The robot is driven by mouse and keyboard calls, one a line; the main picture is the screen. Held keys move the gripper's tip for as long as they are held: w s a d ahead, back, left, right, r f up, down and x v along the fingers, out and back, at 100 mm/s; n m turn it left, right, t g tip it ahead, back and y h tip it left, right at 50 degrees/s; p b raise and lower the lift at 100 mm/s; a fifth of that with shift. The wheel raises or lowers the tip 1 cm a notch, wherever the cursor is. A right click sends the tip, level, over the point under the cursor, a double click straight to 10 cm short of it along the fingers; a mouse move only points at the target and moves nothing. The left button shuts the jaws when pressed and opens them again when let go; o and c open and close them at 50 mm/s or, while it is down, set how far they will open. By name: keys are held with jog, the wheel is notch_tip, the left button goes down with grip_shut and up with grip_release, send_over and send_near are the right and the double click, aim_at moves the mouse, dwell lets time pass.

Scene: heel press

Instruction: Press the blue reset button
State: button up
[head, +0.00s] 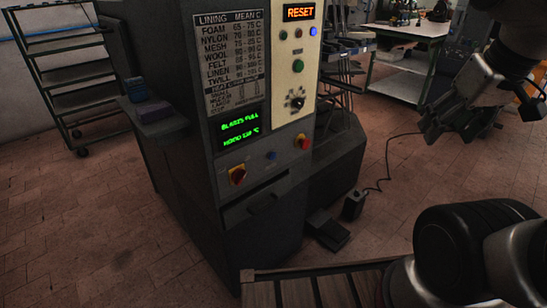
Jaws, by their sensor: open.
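A grey heel press (180,190) stands left of centre with a control panel facing me. A small blue button (271,155) sits low on the panel between two red-and-yellow rotary switches. A small bright blue light or button (313,31) sits higher, under the orange RESET display (300,12). I cannot tell which is the reset button, as no label is readable beside either. My gripper (437,132) is open and empty at the upper right, well to the right of the panel and apart from it.
The rotary switches (237,174) and (303,141) flank the low blue button. A green button (298,66) and black knob (295,102) are above. A foot pedal (327,230) lies on the floor. A shelf rack (70,75) stands left, a workbench (400,30) behind.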

grip_shut()
dwell(1.3)
